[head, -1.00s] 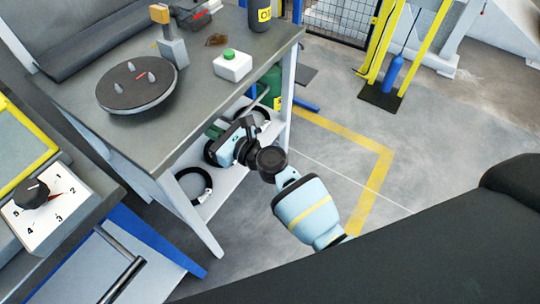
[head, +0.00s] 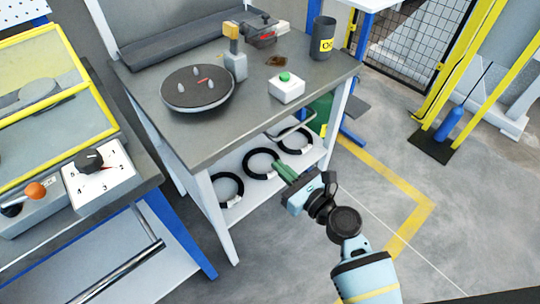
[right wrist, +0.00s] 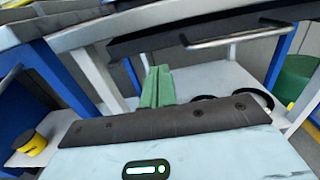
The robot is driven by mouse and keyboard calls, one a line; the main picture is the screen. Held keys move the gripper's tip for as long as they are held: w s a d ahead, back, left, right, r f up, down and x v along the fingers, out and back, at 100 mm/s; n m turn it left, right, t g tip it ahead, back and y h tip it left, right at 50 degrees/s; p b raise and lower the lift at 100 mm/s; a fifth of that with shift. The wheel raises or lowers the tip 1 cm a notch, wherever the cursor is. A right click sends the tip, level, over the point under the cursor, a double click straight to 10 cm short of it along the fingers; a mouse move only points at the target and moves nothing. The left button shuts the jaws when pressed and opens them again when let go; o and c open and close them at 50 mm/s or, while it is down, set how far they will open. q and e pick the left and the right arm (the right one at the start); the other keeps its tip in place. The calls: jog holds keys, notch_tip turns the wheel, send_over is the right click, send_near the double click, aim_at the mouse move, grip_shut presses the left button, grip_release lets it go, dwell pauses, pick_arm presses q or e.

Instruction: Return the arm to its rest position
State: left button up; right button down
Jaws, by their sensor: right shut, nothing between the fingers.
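My right arm (head: 345,225) reaches in from the bottom right of the head view. My right gripper (head: 285,172) has green fingers, shut and empty, in front of the bench's lower shelf. In the right wrist view the green fingers (right wrist: 157,87) stand together with nothing between them. Several black coils lie on the white lower shelf (head: 262,182); the middle coil (head: 249,165) is closest to the fingertips in the picture. Whether the fingers touch it I cannot tell. My left gripper is not in view.
The workbench (head: 215,130) carries a round turntable (head: 197,93), a white box with a green button (head: 287,91) and a dark canister (head: 323,40). A dial box (head: 101,178) stands at left. Open floor (head: 290,260) lies below the bench; a blue bottle (head: 449,124) stands at right.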

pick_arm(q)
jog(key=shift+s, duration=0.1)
pick_arm(e)
jog(key=shift+v, duration=0.8)
jog(key=s+d+f+n+g+h+p, duration=0.25)
jog(key=s+d+f+n, duration=0.2)
jog(key=s+n, duration=0.4)
jog(key=s+d+f+n+g+h+p, duration=0.1)
jog(key=s+d+f+n+h+p, duration=0.2)
jog(key=s+f+n, duration=0.35)
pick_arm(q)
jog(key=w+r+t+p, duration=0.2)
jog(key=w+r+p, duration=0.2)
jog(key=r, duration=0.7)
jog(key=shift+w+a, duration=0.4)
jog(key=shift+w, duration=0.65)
pick_arm(e)
jog(key=s+d+r+n+g+h, duration=0.1)
jog(key=s+d+n, duration=0.2)
jog(key=s+n, duration=0.4)
jog(key=s+d+r+n+g+h, duration=0.1)
jog(key=s+d+n, duration=0.3)
jog(key=s+n, duration=0.4)
jog(key=s+h, duration=0.1)
jog(key=s, duration=0.3)
jog(key=shift+r, duration=0.2)
